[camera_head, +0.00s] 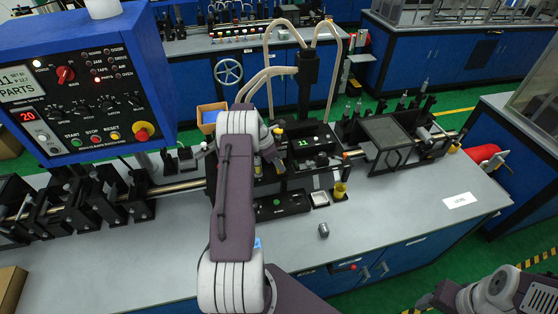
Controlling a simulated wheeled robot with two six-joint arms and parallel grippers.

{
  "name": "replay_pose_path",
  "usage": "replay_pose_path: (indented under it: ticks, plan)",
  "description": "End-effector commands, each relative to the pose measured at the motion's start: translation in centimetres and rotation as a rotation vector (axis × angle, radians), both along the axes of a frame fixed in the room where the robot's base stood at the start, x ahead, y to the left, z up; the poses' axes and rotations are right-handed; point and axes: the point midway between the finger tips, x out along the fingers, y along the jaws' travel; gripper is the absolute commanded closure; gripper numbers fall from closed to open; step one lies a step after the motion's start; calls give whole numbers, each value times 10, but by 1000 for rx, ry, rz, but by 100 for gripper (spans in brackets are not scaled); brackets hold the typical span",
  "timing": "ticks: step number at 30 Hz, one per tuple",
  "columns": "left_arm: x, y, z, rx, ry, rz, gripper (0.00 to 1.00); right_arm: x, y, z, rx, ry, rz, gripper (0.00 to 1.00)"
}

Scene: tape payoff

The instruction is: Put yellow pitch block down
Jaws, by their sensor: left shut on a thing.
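My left gripper (270,158) is over the black machine at the middle of the bench, beyond my purple and white forearm. It is shut on what seems to be the yellow pitch block (258,170). Only a small yellow patch of it shows, because the wrist hides most of it. I cannot tell whether the block touches the machine below. My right gripper (432,299) is at the lower right edge, away from the bench, and its fingers are too unclear to read.
A yellow cup-like piece (340,190) stands on the bench right of the machine. A grey cylinder (323,230) and a white label (460,200) lie nearer the front. A blue control panel (90,85) stands at left. The bench front (390,230) is mostly clear.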

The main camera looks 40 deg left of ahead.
Motion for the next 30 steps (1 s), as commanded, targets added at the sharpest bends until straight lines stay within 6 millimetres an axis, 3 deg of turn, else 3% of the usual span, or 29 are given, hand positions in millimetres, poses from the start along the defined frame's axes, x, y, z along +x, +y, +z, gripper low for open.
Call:
replay_pose_path:
  ticks: [8, 9, 20, 23, 30]
  plan:
    - [0, 0, -3, 2, -1, 0, 100, 0, 0, -3, 0, 0, 0, 42]
    - [0, 0, -2, 1, -1, -1, 56, 0, 0, -2, 0, 0, 0, 42]
    - [0, 1, 2, 2, -1, 0, 55, 0, 0, 0, 0, 0, 0, 42]
    - [-4, 6, 16, 5, -4, 0, 55, 0, 0, -6, 0, 0, 0, 42]
    - [-23, 21, 73, 4, -4, 1, 55, 0, 0, -18, 0, 0, 0, 42]
